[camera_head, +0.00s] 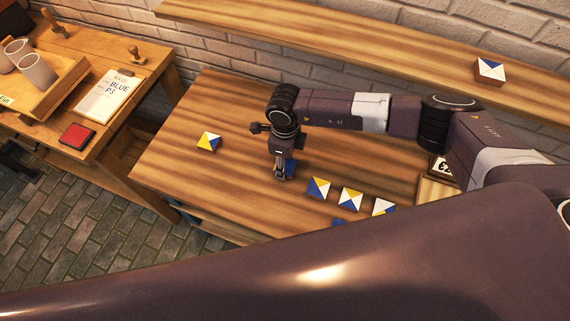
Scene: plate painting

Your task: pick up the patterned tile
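Several square patterned tiles in blue, white and yellow are in the head view. One patterned tile (208,141) lies alone on the left part of the wooden table (200,185). A row of tiles, including a blue, yellow and white one (317,188), a second (350,199) and a third (383,207), lies at the right. My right gripper (280,175) points down over the table between the lone tile and the row. A blue and white tile (291,167) shows right beside its fingers, mostly hidden; I cannot tell whether they hold it. My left gripper is not in view.
Another tile (490,68) sits on the wall shelf (380,45). My dark arm link hides the table's front.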

